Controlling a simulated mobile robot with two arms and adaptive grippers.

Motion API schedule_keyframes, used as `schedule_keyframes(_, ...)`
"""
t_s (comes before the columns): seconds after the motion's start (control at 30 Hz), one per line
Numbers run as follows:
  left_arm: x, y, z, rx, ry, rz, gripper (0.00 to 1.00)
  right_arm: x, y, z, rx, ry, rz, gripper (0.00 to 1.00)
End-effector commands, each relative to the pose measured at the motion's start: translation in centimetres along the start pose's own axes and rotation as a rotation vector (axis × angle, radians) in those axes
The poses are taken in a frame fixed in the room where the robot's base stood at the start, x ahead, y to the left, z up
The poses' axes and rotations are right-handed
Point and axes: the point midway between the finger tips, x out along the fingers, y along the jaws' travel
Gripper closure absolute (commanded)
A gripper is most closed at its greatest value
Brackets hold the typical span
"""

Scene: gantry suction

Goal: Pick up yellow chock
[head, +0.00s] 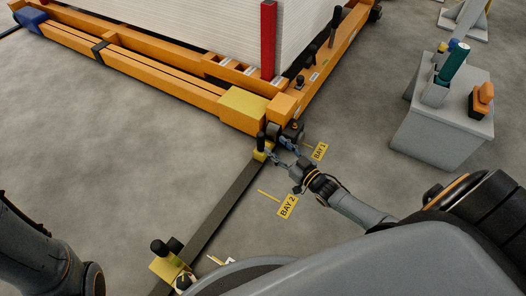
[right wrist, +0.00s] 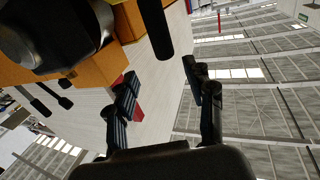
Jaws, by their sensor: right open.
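A yellow chock (head: 260,153) with an upright black handle stands on the dark floor rail, close to the wheel at the gantry's corner. A second yellow chock (head: 168,267) with a black handle is at the near end of the rail, at the bottom left. My right gripper (head: 277,151) is open just right of the far chock, its fingers toward the handle. In the right wrist view my right gripper (right wrist: 162,88) shows its two fingers apart with nothing between them. A black rod, probably the handle (right wrist: 155,28), is beyond them. Whether they touch it is unclear. My left gripper is out of view.
The orange gantry base (head: 160,75) carries a white panel stack (head: 200,25) and a red post (head: 268,40). A grey pedestal (head: 440,125) with a green cylinder (head: 452,62) stands right. Bay labels (head: 287,206) mark the floor. Open floor lies left of the rail.

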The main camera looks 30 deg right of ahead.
Motion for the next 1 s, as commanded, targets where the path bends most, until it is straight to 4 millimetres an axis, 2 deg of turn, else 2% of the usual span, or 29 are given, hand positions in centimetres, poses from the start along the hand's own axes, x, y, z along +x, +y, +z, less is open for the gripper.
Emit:
schedule_keyframes(0.1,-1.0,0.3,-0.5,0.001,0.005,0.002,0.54,1.9,0.0,0.3,0.0,0.002,0.0,0.47)
schedule_keyframes(0.3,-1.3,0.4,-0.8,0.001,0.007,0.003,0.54,3.1,-0.1,0.2,0.001,0.0,0.0,0.47)
schedule_keyframes(0.53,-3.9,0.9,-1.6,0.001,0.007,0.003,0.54,5.8,-0.8,0.8,0.001,0.002,-0.001,0.47)
schedule_keyframes(0.7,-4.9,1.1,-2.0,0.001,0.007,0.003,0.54,7.7,-0.8,0.7,0.001,0.0,0.0,0.47)
schedule_keyframes(1.0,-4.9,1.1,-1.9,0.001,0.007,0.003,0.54,8.0,-0.8,0.3,0.001,-0.002,0.001,0.47)
